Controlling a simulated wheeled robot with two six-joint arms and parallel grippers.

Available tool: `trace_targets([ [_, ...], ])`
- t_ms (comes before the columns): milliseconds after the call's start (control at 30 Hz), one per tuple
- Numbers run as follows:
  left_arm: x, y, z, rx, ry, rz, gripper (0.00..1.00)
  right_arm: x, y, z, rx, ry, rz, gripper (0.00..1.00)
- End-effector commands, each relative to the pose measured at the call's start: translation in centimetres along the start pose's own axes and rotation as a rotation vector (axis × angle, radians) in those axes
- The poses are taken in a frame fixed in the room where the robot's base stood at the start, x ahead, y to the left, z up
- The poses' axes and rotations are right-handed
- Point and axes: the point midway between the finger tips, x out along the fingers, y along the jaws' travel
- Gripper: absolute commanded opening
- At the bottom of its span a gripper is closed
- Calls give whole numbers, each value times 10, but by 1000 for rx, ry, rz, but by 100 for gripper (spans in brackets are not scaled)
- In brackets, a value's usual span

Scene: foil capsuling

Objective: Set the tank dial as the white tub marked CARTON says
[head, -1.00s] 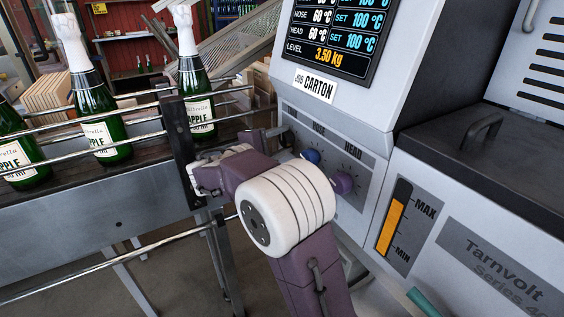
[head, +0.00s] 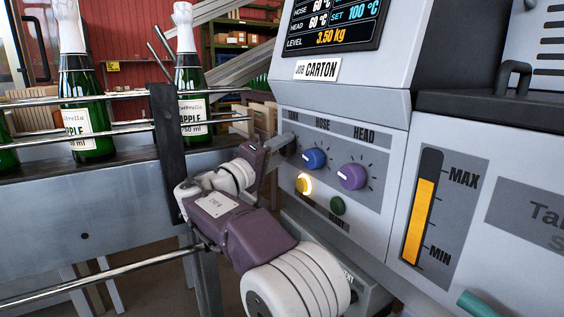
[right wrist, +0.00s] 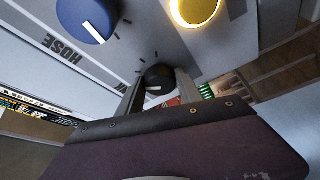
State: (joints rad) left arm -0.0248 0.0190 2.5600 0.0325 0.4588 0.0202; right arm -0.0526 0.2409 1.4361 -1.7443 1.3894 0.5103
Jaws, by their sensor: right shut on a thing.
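The tank dial is a black knob (right wrist: 158,77) with a white pointer line, at the left end of the dial row on the grey machine panel. In the right wrist view it sits between the two fingers of my right gripper (right wrist: 160,92), which is shut on it. In the head view my right gripper (head: 282,146) covers most of the dial and part of its label. The blue HOSE dial (head: 314,159) and purple HEAD dial (head: 352,176) are to its right. A white JOB CARTON plate (head: 317,69) is above. No white tub is in view. My left gripper is not in view.
A lit yellow button (head: 304,184) and a green button (head: 338,206) sit below the dials. The display (head: 335,22) is partly cut off at the top. A railed conveyor (head: 120,205) with green bottles (head: 84,128) is close on the left.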

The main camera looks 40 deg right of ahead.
Motion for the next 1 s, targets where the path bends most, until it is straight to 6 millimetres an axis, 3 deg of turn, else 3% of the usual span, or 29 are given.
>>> trace_targets([
  [33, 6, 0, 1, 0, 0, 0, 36, -1, -7, 2, 6, -4, -3, 2],
  [600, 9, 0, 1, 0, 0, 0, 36, -1, -4, 1, 29, -3, 7, 2],
  [633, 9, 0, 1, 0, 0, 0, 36, -1, -4, 1, 29, -4, 7, 48],
  [700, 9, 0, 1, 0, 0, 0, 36, 0, -4, 1, 30, -3, 8, 64],
  [1000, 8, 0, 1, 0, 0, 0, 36, -1, -2, 0, 32, -1, 11, 64],
])
